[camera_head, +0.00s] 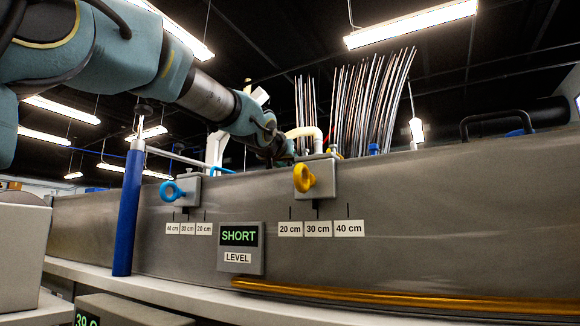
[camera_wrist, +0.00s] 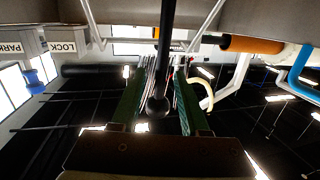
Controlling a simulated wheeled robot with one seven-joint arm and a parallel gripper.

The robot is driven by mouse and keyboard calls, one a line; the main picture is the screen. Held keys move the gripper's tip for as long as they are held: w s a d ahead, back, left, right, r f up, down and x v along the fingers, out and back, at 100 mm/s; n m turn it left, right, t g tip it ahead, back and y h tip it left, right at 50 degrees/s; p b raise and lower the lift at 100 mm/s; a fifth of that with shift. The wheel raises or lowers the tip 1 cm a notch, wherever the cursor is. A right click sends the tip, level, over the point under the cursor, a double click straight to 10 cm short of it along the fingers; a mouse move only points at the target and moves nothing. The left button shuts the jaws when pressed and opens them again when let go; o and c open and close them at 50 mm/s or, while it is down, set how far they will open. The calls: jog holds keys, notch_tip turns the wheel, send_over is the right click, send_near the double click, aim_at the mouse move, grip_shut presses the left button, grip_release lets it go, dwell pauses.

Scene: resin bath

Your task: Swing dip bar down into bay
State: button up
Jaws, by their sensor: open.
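My gripper (camera_wrist: 160,78) is open in the wrist view, with one green finger on each side of a dark rod (camera_wrist: 168,35). The rod ends in a round dark knob (camera_wrist: 157,106) between the fingers. The fingers seem apart from the rod. It may be the dip bar's handle; I cannot tell for sure. In the head view my gripper (camera_head: 285,157) is small and dark at the arm's end, over the grey bath (camera_head: 420,185), partly behind its front rim. The bay is not clearly visible. LOCK (camera_wrist: 62,47) and PARK (camera_wrist: 12,48) labels show in the wrist view.
A blue post (camera_head: 130,210) stands before the bath. Blue (camera_head: 170,191) and yellow (camera_head: 303,179) ring knobs sit on its front above length labels. A SHORT LEVEL sign (camera_head: 239,247) is below. Thin upright rods (camera_head: 370,105) and a cream bent pipe (camera_head: 304,132) rise behind the rim.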

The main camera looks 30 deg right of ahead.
notch_tip(320, 180, up, 10)
jog(key=p, duration=0.5)
jog(key=shift+p, duration=0.4)
